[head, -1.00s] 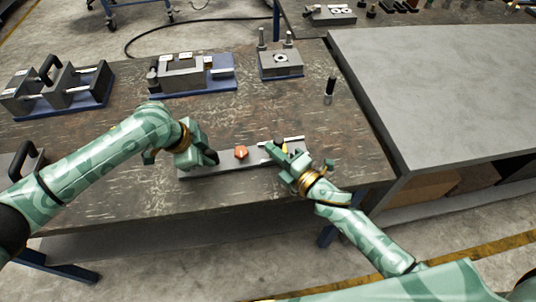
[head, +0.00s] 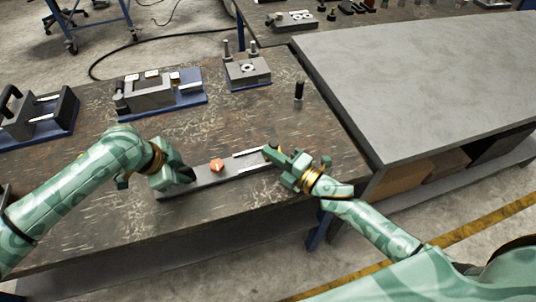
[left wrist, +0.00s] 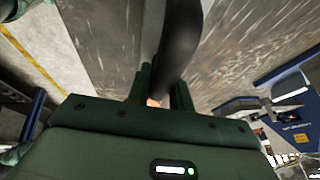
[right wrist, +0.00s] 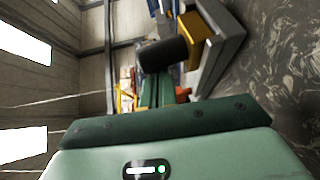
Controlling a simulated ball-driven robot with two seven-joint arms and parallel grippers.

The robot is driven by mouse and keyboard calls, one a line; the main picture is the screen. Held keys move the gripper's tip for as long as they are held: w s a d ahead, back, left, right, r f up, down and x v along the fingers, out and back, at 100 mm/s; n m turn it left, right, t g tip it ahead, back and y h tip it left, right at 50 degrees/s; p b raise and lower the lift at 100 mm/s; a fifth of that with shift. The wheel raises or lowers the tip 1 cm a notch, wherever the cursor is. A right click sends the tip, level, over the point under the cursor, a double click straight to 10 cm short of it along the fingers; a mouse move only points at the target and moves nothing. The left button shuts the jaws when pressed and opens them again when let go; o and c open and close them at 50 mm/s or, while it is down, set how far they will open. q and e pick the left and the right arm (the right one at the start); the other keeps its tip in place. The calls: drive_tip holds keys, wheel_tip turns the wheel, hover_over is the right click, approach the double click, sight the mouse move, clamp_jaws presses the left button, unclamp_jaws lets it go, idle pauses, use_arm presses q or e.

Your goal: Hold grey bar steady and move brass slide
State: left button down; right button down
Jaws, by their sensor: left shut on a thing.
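The grey bar (head: 203,177) lies on the dark table, with an orange knob (head: 217,166) on top. My left gripper (head: 188,176) is at its left end, shut on a black handle (left wrist: 180,45), which shows between the fingers in the left wrist view. My right gripper (head: 272,155) is at the bar's right end, covering the brass slide in the head view. In the right wrist view the brass slide (right wrist: 196,40) sits against the grey bar (right wrist: 226,50), with a black knob (right wrist: 163,55) sticking out just ahead of my right fingers (right wrist: 155,92). Whether they grip it is unclear.
Behind the bar stand a grey block fixture on a blue base (head: 150,92), a block with two posts (head: 247,70) and a fixture with a black handle (head: 38,112). A small black post (head: 299,90) stands at the right. A grey-topped bench (head: 420,80) adjoins on the right.

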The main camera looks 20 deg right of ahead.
use_arm(q)
drive_tip(key=shift+r, duration=0.1)
use_arm(e)
drive_tip(key=shift+d, duration=0.1)
drive_tip(key=a, duration=0.4)
drive_tip(key=shift+s+f, duration=0.1)
drive_tip(key=shift+s, duration=0.3)
drive_tip(key=v, duration=1)
drive_tip(key=shift+a, duration=0.1)
use_arm(q)
drive_tip(key=c, duration=1.2)
unclamp_jaws()
drive_tip(key=shift+o, duration=0.2)
